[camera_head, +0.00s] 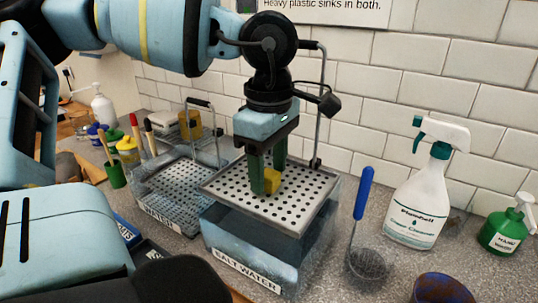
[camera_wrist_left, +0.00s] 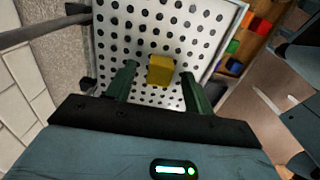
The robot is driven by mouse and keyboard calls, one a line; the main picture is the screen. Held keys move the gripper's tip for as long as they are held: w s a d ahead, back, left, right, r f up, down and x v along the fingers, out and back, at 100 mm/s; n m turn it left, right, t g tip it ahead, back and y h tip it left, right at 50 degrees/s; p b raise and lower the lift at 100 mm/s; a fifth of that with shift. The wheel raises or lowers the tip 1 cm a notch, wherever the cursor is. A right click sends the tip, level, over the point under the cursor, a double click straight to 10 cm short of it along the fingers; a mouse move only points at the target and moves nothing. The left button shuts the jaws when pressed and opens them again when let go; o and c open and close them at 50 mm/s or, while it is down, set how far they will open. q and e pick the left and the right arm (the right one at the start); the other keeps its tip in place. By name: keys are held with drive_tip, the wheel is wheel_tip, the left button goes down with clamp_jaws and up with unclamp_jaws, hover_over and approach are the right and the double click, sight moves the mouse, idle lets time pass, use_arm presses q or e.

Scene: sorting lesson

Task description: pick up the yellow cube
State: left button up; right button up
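The yellow cube (camera_head: 271,181) sits on the perforated metal tray (camera_head: 318,183) on top of the clear tank labelled SALT WATER (camera_head: 246,268). My left gripper (camera_head: 266,178) points down at the cube, its green fingers partly covering it in the head view. In the left wrist view the yellow cube (camera_wrist_left: 160,69) lies between the tips of my left gripper (camera_wrist_left: 158,72), with a gap on each side. The gripper is open and holds nothing. I cannot tell how far the fingertips are above the tray. My right gripper is not in view.
A second tank labelled WATER (camera_head: 165,220) stands to the left, with a perforated tray. A blue-handled strainer (camera_head: 362,205), spray bottle (camera_head: 422,205) and green pump bottle (camera_head: 508,232) stand right. A metal handle (camera_head: 322,110) rises behind the gripper, near the tiled wall.

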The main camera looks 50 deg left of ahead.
sight(269, 173)
use_arm(q)
drive_tip(key=c, duration=1.1)
drive_tip(key=shift+r, duration=0.15)
wheel_tip(269, 173, up, 18)
drive_tip(key=shift+p, duration=0.45)
